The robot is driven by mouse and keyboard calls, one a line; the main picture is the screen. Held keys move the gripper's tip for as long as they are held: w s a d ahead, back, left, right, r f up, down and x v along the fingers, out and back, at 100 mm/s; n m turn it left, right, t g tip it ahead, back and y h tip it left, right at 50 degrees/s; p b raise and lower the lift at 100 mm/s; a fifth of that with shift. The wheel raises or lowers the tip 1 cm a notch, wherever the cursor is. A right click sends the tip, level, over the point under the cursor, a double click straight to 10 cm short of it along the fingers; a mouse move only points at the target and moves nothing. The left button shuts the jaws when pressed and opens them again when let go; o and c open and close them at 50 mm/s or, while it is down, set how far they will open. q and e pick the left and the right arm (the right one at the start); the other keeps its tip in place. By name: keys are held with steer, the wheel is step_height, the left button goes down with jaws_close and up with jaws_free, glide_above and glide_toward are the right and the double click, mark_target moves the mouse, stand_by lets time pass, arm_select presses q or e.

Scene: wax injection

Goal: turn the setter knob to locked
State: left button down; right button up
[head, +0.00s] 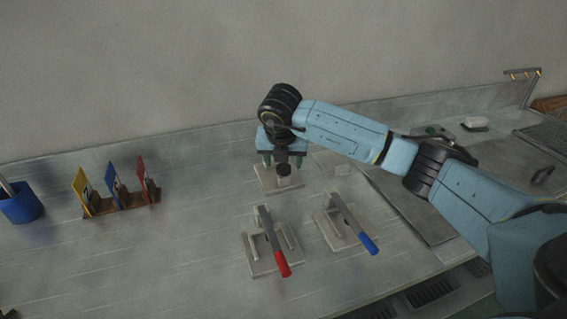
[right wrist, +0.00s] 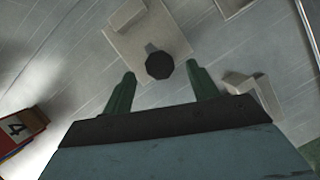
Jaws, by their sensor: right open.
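The setter knob (head: 284,169) is a small dark knob on a pale square plate (head: 267,185) at the middle of the bench. In the right wrist view the knob (right wrist: 159,66) shows as a dark, many-sided cap with a short grey pointer on its far side. My right gripper (head: 284,161) is over the plate, pointing down. Its green fingers are open, and in the right wrist view the gripper (right wrist: 161,82) has one finger on each side of the knob, with visible gaps. My left gripper is not in view.
Two clamp fixtures stand in front, one with a red-tipped lever (head: 283,265) and one with a blue-tipped lever (head: 368,244). A rack of coloured cards (head: 122,200) and a blue cup (head: 20,206) are at the left. Bare bench lies between the rack and the fixtures.

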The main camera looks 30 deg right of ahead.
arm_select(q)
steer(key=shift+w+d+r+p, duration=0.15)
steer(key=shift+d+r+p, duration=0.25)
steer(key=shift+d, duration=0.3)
arm_select(e)
steer(key=v, duration=1.1)
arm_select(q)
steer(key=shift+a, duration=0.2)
